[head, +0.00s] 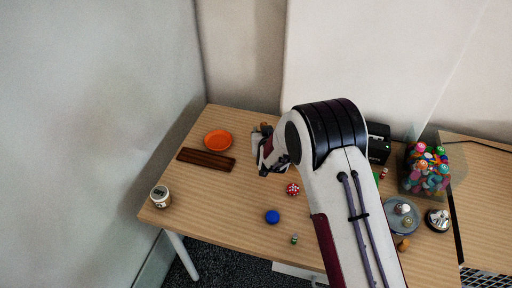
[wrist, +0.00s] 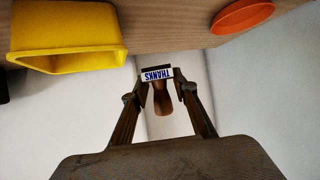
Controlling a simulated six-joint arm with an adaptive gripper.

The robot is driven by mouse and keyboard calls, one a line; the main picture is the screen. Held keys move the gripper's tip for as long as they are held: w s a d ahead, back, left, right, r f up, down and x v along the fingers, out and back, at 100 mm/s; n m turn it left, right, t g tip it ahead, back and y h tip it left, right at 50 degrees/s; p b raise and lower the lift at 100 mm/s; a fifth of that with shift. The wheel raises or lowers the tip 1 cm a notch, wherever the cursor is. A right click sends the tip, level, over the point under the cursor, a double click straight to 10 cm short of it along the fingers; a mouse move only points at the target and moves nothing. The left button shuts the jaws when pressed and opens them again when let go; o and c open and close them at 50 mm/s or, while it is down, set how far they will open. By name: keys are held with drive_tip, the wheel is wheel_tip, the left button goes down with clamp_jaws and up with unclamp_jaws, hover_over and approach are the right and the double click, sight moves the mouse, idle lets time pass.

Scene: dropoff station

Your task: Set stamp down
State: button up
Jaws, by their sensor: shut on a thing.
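The stamp (wrist: 163,102) has a brown wooden handle and a pale face with blue THANKS lettering. In the wrist view it sits between the two fingertips of my gripper (wrist: 160,87), which is shut on it. The lettering appears upside down there. In the head view my gripper (head: 265,164) is over the back part of the wooden table (head: 240,199), right of the orange dish. I cannot make out the stamp clearly in the head view. In the wrist view the table surface lies along the top, and a gap shows between it and the stamp.
The orange dish (head: 218,140) and a dark wooden tray (head: 206,160) are at the back left. A yellow bin (wrist: 68,38) shows in the wrist view. A jar (head: 160,196), a blue disc (head: 272,216) and a red spotted item (head: 292,189) stand apart. The front left is mostly clear.

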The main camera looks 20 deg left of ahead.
drive_tip(key=shift+n, duration=0.4)
drive_tip(key=shift+w+a+r, duration=0.35)
drive_tip(key=shift+w+a, duration=0.4)
drive_tip(key=shift+a, duration=0.15)
drive_tip(key=shift+w+a+r, duration=0.3)
drive_tip(key=shift+w+a, duration=0.45)
drive_tip(key=shift+a, duration=0.15)
drive_tip(key=shift+f, duration=3.15)
drive_tip(key=shift+f, duration=0.1)
drive_tip(key=shift+c, duration=0.2)
drive_tip(key=shift+f, duration=1.75)
drive_tip(key=shift+f, duration=0.1)
